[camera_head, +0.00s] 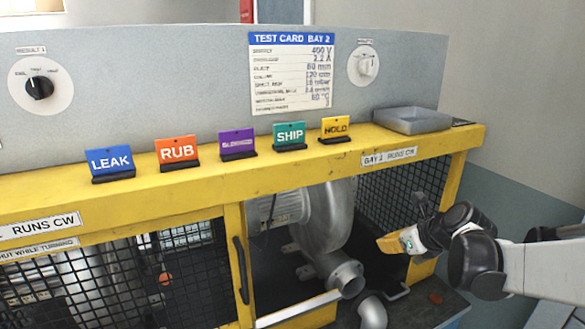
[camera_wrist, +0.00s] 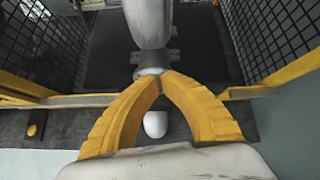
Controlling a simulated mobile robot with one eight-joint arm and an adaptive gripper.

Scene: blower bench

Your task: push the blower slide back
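The grey metal blower (camera_head: 325,220) stands inside the open middle bay, on a dark base, with its round outlet (camera_head: 346,276) facing the front. My gripper (camera_head: 382,245) is at the right front of the bay, above and right of the outlet. In the wrist view its yellow fingers (camera_wrist: 163,76) meet at the tips with nothing seen between them. The blower's grey casing and flange (camera_wrist: 150,72) show beyond the tips; whether they touch cannot be told.
A loose grey elbow (camera_head: 373,312) and a small orange-brown piece (camera_head: 436,298) lie in front of the bay. A yellow frame (camera_head: 452,190) and black mesh (camera_head: 405,195) border it. Colored signs (camera_head: 178,150) and a grey tray (camera_head: 412,120) stand on the ledge above.

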